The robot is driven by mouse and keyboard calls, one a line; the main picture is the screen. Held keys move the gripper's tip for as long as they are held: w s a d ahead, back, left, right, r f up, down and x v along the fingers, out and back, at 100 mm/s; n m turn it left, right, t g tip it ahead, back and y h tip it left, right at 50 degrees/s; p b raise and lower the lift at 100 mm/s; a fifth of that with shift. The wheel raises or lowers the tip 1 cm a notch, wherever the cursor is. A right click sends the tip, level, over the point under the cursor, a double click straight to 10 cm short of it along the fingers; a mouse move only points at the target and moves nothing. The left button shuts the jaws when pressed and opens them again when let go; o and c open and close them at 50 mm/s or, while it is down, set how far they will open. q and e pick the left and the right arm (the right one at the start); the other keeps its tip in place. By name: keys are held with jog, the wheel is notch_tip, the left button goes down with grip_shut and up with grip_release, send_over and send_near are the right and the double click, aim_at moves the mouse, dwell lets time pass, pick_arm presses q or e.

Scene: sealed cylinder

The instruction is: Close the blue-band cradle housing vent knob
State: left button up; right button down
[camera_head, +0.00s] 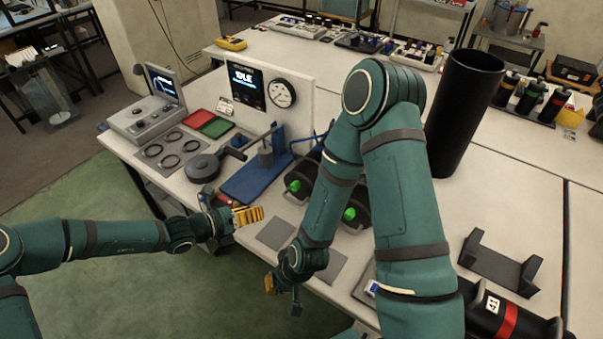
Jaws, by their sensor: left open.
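A black cylinder housing with a red band (507,322) lies in a cradle at the lower right, partly cut off by the picture edge. A small white and blue part (372,288) shows at the left side of my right arm; the rest of it is hidden behind the arm. I cannot make out a blue-band housing or its vent knob clearly. My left gripper (250,215) is open and empty at the table's front edge, below the blue stand. My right gripper (283,288) points down near the front edge, apart from the housing; its finger opening is unclear.
Two green knobs (349,214) sit on dark units behind my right forearm. An empty dark cradle (497,265) and a tall black cylinder (465,110) stand right of my arm. A blue stand (255,180) and black round pan-like part (203,168) are at left.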

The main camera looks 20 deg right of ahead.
aim_at(292, 187)
pick_arm(q)
jog(key=shift+n+t+h, duration=0.3)
jog(key=shift+n+t, duration=0.2)
jog(key=shift+n, duration=0.3)
jog(key=x, duration=0.4)
jog(key=w+r+x, duration=0.1)
jog(key=x, duration=0.4)
jog(key=r+x, duration=0.1)
jog(key=x, duration=0.4)
jog(key=shift+w+d+b, duration=0.3)
jog(key=shift+w+b, duration=0.05)
jog(key=shift+w, duration=0.1)
grip_shut()
